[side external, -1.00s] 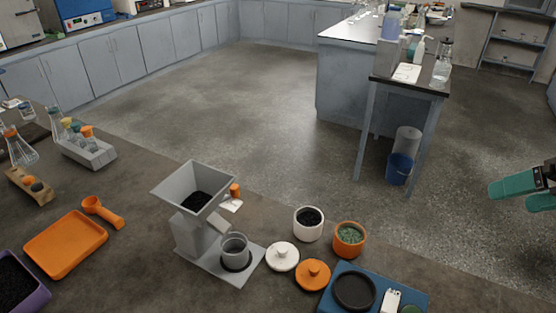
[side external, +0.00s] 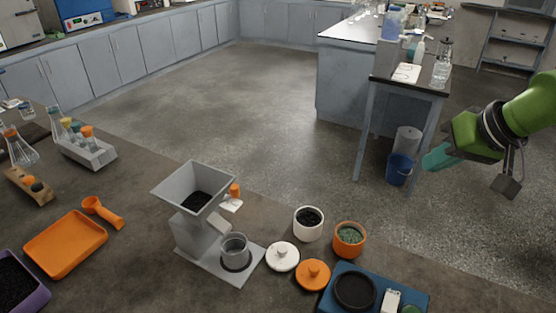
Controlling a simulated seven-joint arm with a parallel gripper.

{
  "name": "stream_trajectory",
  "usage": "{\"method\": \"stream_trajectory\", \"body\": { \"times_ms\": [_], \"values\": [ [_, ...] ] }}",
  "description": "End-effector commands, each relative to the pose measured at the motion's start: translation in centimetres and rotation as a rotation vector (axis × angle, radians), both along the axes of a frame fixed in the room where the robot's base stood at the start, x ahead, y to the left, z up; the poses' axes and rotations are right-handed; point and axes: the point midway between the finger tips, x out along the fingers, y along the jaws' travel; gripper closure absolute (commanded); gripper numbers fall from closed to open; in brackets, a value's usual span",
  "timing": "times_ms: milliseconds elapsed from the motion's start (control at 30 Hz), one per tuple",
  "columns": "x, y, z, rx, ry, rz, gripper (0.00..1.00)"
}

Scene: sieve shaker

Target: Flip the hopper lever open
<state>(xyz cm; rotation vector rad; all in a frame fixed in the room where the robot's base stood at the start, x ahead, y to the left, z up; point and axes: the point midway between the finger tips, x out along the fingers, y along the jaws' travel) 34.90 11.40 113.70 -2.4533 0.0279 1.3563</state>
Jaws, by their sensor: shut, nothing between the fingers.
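The grey hopper (side external: 172,188) stands on the table at the lower middle, with dark grains in its funnel. Its lever has an orange knob (side external: 235,190) and sits at the funnel's right side, next to a small white plate (side external: 231,205). A clear cup (side external: 234,247) stands on the hopper's base under the spout. My gripper (side external: 430,162), with teal fingers, is at the right, in the air beyond the table and well apart from the lever. It is shut and empty.
A white pot (side external: 308,231) of dark grains, an orange pot (side external: 348,250), a white lid (side external: 282,257) and an orange lid (side external: 312,274) stand right of the hopper. A blue scale (side external: 416,300) is at the front. An orange tray (side external: 65,244) and scoop (side external: 104,213) lie left.

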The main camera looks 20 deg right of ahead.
Motion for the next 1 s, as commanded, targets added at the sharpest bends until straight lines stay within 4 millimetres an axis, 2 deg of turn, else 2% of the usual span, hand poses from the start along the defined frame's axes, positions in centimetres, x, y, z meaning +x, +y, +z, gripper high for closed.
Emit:
{"method": "stream_trajectory", "body": {
  "times_ms": [33, 200, 367, 500, 600, 800, 833, 900, 1000],
  "values": [
    [1.3, 1.3, -1.2, 0.025, 0.015, 0.014, 1.0],
    [4.7, 6.7, -3.6, 0.167, 0.029, 0.063, 1.0],
    [7.2, 11.7, -4.0, 0.379, 0.035, 0.08, 1.0],
    [9.1, 15.1, -2.3, 0.597, 0.028, 0.067, 1.0],
    [10.3, 16.5, -0.3, 0.744, 0.02, 0.044, 1.0],
    [12.9, 17.0, 4.7, 1.019, -0.006, -0.02, 1.0],
    [13.2, 17.0, 5.0, 1.051, -0.008, -0.03, 1.0],
    [12.7, 17.2, 1.5, 1.03, 0.004, -0.023, 1.0],
    [12.7, 17.3, -2.0, 1.027, 0.003, -0.022, 1.0]
  ]
}}
